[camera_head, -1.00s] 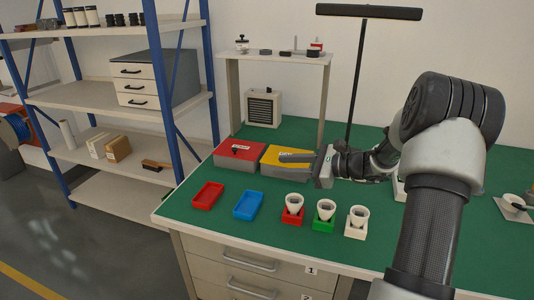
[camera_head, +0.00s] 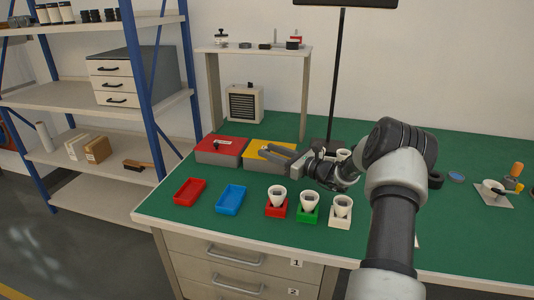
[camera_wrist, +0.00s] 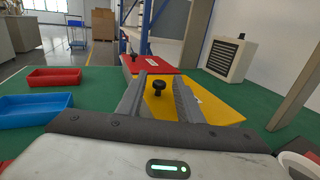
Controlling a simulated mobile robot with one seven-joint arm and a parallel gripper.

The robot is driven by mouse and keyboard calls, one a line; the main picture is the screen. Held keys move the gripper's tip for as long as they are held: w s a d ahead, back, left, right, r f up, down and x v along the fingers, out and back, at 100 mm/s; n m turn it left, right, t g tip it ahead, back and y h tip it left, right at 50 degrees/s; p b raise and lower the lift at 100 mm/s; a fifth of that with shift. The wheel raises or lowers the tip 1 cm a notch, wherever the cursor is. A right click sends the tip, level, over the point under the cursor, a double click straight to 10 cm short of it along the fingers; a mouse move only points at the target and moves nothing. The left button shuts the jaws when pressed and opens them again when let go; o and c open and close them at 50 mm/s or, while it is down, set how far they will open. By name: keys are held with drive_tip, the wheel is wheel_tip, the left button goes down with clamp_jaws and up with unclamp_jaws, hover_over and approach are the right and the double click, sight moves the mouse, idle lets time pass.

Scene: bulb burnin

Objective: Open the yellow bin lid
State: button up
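The yellow bin lid (camera_head: 257,151) lies flat on its grey bin on the green bench, and it appears shut. In the wrist view the yellow lid (camera_wrist: 209,107) has a black knob (camera_wrist: 159,86) standing up from it. My gripper (camera_head: 272,149) reaches in from the right over the lid. In the wrist view my gripper (camera_wrist: 160,82) is open, with one finger on each side of the knob. The fingers look apart from the knob. Part of the lid is hidden behind the fingers and the gripper body.
A bin with a red lid (camera_head: 221,144) stands directly left of the yellow one. Red (camera_head: 189,192) and blue (camera_head: 230,199) trays and several cups in coloured holders (camera_head: 308,207) stand in front. A shelf post (camera_head: 304,105) rises behind.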

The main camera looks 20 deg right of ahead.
drive_tip(key=shift+x, duration=0.9)
drive_tip(key=shift+c, duration=0.4)
clamp_jaws()
drive_tip(key=shift+r, duration=0.15)
